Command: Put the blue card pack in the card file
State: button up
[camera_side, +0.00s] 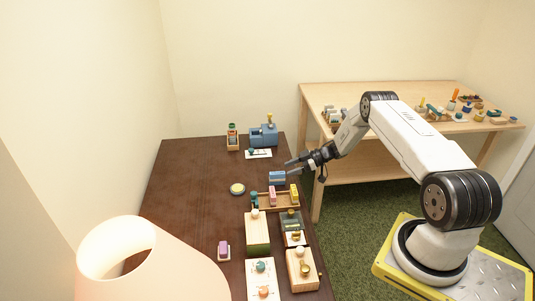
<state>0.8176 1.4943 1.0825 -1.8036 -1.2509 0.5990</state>
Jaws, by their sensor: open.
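A small blue block (277,177), which looks like the blue card pack, lies on the dark brown table near its right edge. A low wooden tray (284,207) just in front of it holds a pink pack (272,196) and a yellow pack (294,193) standing up. It looks like the card file, though the view is too small to be sure. My gripper (291,167) is open and empty, just above and to the right of the blue block, apart from it as far as I can tell.
A blue machine (263,136) and a wooden holder (232,138) stand at the back. Wooden boxes (257,235) crowd the front right. A yellow round dish (237,189) and a purple block (224,249) lie further left. The table's left half is mostly clear; a lamp (140,260) stands in front.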

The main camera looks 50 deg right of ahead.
jog(key=shift+v, duration=1.1)
jog(key=w+a+r+m+t+h, duration=0.2)
jog(key=w+a+r+h, duration=0.25)
jog(key=w+r, duration=0.55)
jog(key=s+a+r+m+g+h, duration=0.1)
jog(key=s+a+r+m+h, duration=0.15)
jog(key=a+r+h, duration=0.45)
jog(key=s+a+r+m+g, duration=0.1)
jog(key=s+a+g, duration=0.1)
jog(key=s+a, duration=0.3)
jog(key=s+a+r+m+g+y, duration=0.1)
jog(key=s+a, duration=0.5)
jog(key=s, duration=0.6)
jog(key=s+a+r+m+g+y, duration=0.1)
jog(key=s+a+r+m+g, duration=0.1)
jog(key=s+a+g, duration=0.3)
jog(key=s+a, duration=0.1)
jog(key=s, duration=0.2)
jog(key=shift+s, duration=0.35)
jog(key=shift+o, duration=0.5)
